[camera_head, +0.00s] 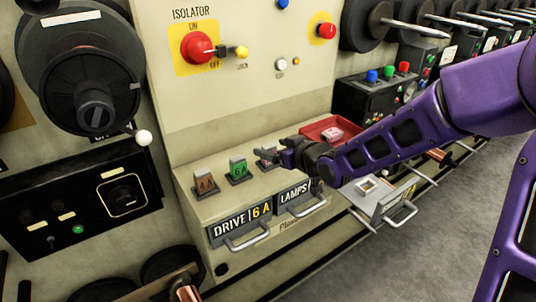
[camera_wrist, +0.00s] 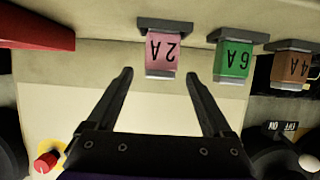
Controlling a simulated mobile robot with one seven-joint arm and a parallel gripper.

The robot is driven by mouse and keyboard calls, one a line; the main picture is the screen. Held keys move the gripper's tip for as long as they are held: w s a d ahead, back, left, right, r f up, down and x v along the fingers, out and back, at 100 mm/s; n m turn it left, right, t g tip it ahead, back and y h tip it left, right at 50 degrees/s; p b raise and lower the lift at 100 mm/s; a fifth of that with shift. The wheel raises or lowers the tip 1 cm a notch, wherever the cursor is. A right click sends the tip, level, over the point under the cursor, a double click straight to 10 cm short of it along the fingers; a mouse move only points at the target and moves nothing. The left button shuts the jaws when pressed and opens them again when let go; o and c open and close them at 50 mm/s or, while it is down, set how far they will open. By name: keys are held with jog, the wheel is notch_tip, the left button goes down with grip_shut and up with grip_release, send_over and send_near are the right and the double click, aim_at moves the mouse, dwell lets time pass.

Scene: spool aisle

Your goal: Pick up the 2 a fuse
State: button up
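The pink 2 A fuse (camera_wrist: 164,54) stands in a dark holder in the wrist view, its label upside down. In the head view the pink fuse (camera_head: 265,154) stands on the ledge, partly hidden by my gripper (camera_head: 284,153). My gripper (camera_wrist: 158,76) is open and empty. Its fingertips are spread to either side of the fuse in the wrist view. I cannot tell how far they are from it. A green 6 A fuse (camera_wrist: 233,62) and a brown 4 A fuse (camera_wrist: 292,70) stand beside it in their own holders.
A red tray (camera_head: 308,134) holding a pink piece (camera_head: 333,134) lies right of the gripper. Below the ledge are a DRIVE 6A drawer (camera_head: 238,242), a LAMPS drawer (camera_head: 299,211) and an open drawer (camera_head: 399,196). A panel with a red isolator knob (camera_head: 197,47) rises behind.

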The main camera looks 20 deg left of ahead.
grip_shut()
jog(key=shift+r, duration=0.1)
